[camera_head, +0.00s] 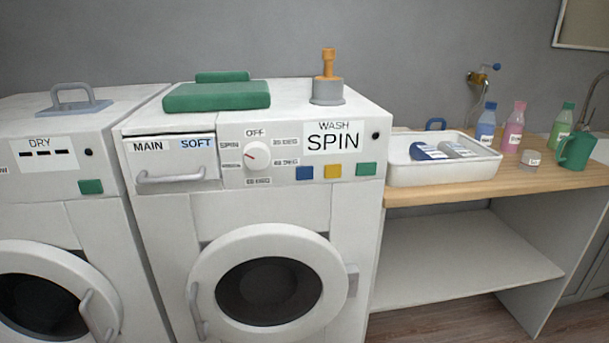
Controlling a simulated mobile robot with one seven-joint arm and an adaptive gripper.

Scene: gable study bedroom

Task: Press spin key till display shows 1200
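The washing machine (350,215) stands in the middle of the view, its round door closed. Its display (334,139) reads "WASH" in small letters above a large "SPIN"; no number shows on it. Below the display are a blue key (305,173), a yellow key (333,171) and a green key (366,169). No label is readable on these keys, so I cannot tell which one is the spin key. A white dial (257,156) with a red pointer sits left of them, ringed by "OFF", "SPIN" and temperature marks. My gripper is not in view.
A dryer (60,215) stands at the left. Green folded cloths (217,96) and a grey pot with an orange-handled tool (327,88) rest on the washer. A wooden counter (437,191) at right holds a white tray (445,174), bottles and a green jug (577,151).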

